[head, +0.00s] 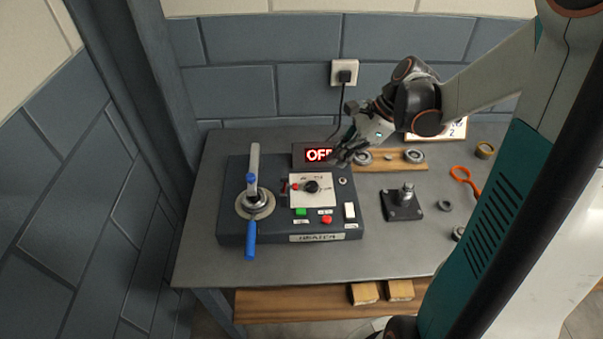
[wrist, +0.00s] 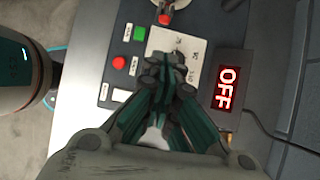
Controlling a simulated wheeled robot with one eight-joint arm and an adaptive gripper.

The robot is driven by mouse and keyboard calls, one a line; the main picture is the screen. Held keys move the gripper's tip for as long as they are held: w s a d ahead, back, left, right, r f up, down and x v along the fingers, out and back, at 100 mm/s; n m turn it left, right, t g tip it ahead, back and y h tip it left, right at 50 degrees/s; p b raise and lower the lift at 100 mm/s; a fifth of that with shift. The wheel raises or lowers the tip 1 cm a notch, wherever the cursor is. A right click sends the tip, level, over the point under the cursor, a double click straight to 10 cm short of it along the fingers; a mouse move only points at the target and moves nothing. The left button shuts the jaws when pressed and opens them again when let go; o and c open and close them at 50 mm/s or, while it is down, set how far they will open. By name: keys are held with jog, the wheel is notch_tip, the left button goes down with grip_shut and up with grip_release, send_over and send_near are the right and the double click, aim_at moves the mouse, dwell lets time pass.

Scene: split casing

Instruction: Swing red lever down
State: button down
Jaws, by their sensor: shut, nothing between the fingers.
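The heater box (head: 270,230) lies on the table with a white dial plate (head: 325,200) on its top. A black knob (head: 311,186) sits on that plate, with a small red lever tip (head: 295,187) pointing left from it. Red also shows at the top of the wrist view (wrist: 163,19), beyond the plate. My gripper (head: 341,157) is shut and empty above the back right of the plate, beside the display. In the wrist view my gripper's fingers (wrist: 170,75) cover part of the plate, and the knob is hidden.
A lit display (head: 318,155) reads OFF. The box also carries a blue-handled lever (head: 250,238), a green button (head: 301,211), a red button (head: 326,219) and a white switch (head: 349,210). A black mount (head: 402,204) stands to the right. A cord runs to a wall socket (head: 344,73).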

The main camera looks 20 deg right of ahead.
aim_at(296, 184)
jog(key=b+x, duration=0.2)
jog(key=x, duration=0.7)
jog(key=shift+w+a+f+b, duration=0.1)
jog(key=shift+a+f+b, duration=0.05)
jog(key=shift+f+b, duration=0.2)
jog(key=a, duration=0.2)
jog(key=w+a+r, duration=0.1)
jog(key=a, duration=0.1)
jog(key=shift+w, duration=0.1)
jog(key=shift+r, duration=0.1)
jog(key=shift+a+r, duration=0.1)
jog(key=shift+h, duration=0.3)
